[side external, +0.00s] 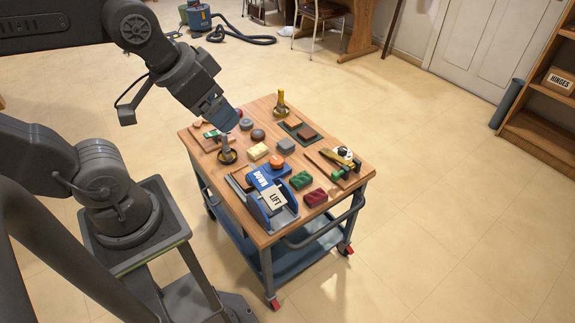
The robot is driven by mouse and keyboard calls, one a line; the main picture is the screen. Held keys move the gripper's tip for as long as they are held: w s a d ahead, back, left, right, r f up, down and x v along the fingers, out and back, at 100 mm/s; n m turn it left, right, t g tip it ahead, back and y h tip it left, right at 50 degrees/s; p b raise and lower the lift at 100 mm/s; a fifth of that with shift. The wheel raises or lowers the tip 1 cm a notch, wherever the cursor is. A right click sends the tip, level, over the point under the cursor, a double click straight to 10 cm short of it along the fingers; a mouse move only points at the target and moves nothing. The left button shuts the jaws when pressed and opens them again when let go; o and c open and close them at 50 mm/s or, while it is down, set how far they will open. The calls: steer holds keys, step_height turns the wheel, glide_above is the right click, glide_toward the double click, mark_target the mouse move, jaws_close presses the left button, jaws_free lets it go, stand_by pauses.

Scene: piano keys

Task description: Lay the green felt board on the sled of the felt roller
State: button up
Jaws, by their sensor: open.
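The felt roller (262,178) stands near the front edge of the cart, with a "DOWN" label and an orange knob on top. A grey piece marked "LIFT" (274,198) is at its front; I cannot tell which part is the sled. My gripper (226,126) is open over the back left of the cart, apart from the green board and up-left of it. Its fingertips are small and hard to make out.
The wooden cart top (328,154) also holds a dark red block (314,197), a cream block (258,151), a grey block (286,146) and a dark tray (298,131) with brown blocks. A brass post (281,104) stands at the back. Tools lie at the right edge.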

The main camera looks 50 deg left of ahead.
steer(key=g, duration=0.6)
glide_above(301, 178)
steer(key=f, duration=4.1)
steer(key=shift+s+d+f, duration=0.25)
steer(key=shift+s+d, duration=0.1)
steer(key=shift+w+a+f, duration=0.15)
steer(key=shift+f, duration=1.35)
steer(key=shift+w+a+f, duration=0.1)
steer(key=shift+w+f, duration=0.05)
steer(key=shift+f, duration=1.35)
steer(key=c, duration=1.1)
